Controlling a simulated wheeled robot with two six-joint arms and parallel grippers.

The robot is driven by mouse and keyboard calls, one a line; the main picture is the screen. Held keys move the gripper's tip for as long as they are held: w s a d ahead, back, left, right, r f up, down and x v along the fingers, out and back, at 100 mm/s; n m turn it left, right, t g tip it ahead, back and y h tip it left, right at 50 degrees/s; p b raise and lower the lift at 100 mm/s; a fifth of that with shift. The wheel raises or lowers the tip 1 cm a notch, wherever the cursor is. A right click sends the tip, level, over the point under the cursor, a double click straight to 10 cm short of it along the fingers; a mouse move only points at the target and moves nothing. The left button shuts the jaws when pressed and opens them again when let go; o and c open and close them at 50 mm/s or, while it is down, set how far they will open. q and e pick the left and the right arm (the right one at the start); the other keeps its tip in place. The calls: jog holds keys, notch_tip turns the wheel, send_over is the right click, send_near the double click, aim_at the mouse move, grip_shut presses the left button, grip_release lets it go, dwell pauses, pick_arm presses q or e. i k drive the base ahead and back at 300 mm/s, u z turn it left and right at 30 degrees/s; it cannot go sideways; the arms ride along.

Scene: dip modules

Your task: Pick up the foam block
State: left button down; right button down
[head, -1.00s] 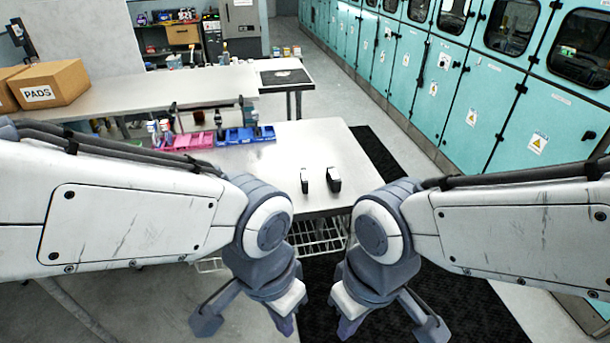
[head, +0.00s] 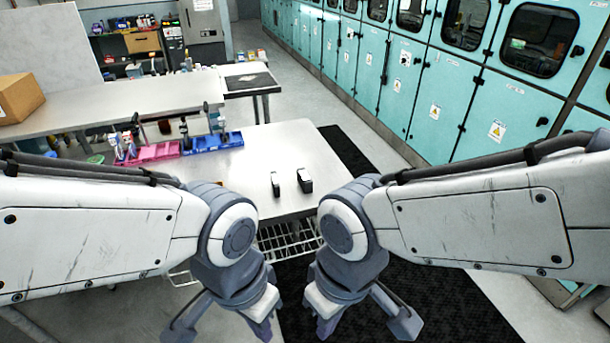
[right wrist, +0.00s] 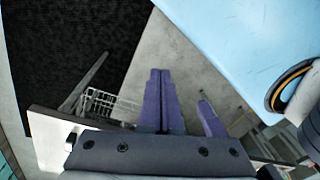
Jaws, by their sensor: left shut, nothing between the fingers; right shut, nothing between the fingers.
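I cannot pick out a foam block for certain. Two small dark upright pieces with pale faces stand near the front edge of the light table: a thinner one (head: 275,184) and a thicker one (head: 304,181) to its right. My left gripper (head: 264,330) and my right gripper (head: 324,330) both hang low in front of the table, pointing down, apart from those pieces. Both are shut and empty. In the right wrist view, the purple fingers of my right gripper (right wrist: 160,100) are pressed together with nothing between them.
On the table (head: 245,160), a pink bin (head: 155,152) and a blue bin (head: 213,143) stand at the back left. A cardboard box (head: 18,97) sits on the bench behind. Teal cabinets (head: 440,90) line the right. A wire shelf (head: 290,238) lies under the table edge.

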aim_at(303, 178)
jog(key=z, duration=1.1)
jog(key=i, duration=1.4)
jog(key=u, duration=2.65)
